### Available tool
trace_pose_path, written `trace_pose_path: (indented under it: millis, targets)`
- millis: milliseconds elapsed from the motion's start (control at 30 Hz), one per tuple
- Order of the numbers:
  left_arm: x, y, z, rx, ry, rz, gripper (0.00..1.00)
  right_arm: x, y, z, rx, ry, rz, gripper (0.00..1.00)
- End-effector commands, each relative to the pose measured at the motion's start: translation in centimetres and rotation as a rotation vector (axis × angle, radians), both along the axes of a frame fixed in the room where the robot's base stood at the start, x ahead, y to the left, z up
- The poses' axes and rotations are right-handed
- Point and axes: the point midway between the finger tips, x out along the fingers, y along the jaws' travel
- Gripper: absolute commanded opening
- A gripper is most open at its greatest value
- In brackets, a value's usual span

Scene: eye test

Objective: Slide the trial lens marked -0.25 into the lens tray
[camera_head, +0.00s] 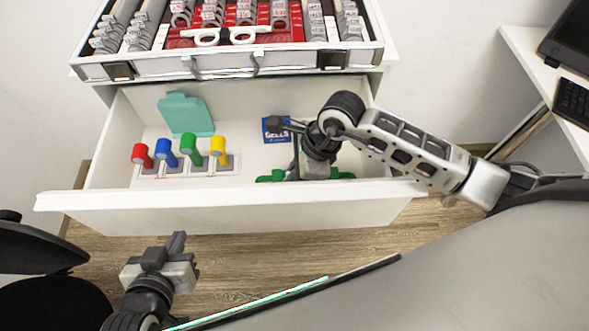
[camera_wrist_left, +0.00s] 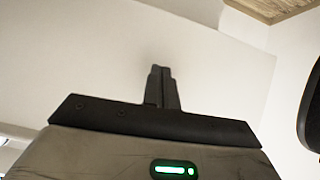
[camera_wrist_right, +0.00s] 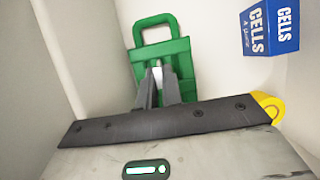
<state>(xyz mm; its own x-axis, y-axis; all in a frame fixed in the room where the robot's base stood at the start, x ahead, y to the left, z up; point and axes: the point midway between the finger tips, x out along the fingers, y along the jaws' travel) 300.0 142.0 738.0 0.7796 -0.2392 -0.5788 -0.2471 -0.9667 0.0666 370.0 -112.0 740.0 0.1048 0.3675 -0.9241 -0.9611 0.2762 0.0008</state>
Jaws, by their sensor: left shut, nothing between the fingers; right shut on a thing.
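The lens case (camera_head: 225,66), with a silver-edged rim, lies open on top of the cabinet. Several rows of round trial lenses (camera_head: 245,10) stand in it on red lining. No -0.25 mark is readable. My right gripper reaches down into the open drawer; its fingertips are hidden in the head view. In the right wrist view the fingers (camera_wrist_right: 158,85) are shut on a green piece with a loop handle (camera_wrist_right: 165,55); the exact grip is hard to see. My left gripper (camera_head: 176,243) is shut and empty, in front of the drawer; its fingers show in the left wrist view (camera_wrist_left: 161,85).
The drawer (camera_head: 220,210) holds red, blue, green and yellow-topped pieces (camera_head: 165,150), a teal piece (camera_head: 186,114) and a blue CELLS box (camera_head: 275,130). A white trial frame (camera_head: 243,35) lies in the case. A desk with a laptop (camera_head: 570,45) stands at right.

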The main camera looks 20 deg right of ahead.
Motion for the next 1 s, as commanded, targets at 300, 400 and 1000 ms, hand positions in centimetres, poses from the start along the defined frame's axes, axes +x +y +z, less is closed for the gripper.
trace_pose_path:
  millis: [300,400,1000]
  targets:
    - [0.0,0.0,-0.3,-0.001,0.001,0.002,0.0,0.0,0.0,-0.2,0.0,0.001,-0.001,0.0]
    - [0.0,0.0,-0.6,0.0,0.001,0.001,0.0,0.0,0.0,-0.5,-0.001,0.001,0.0,0.0]
    - [0.2,0.0,-1.9,-0.001,-0.008,0.001,0.0,0.0,0.0,-2.4,-0.001,0.002,-0.001,0.0]
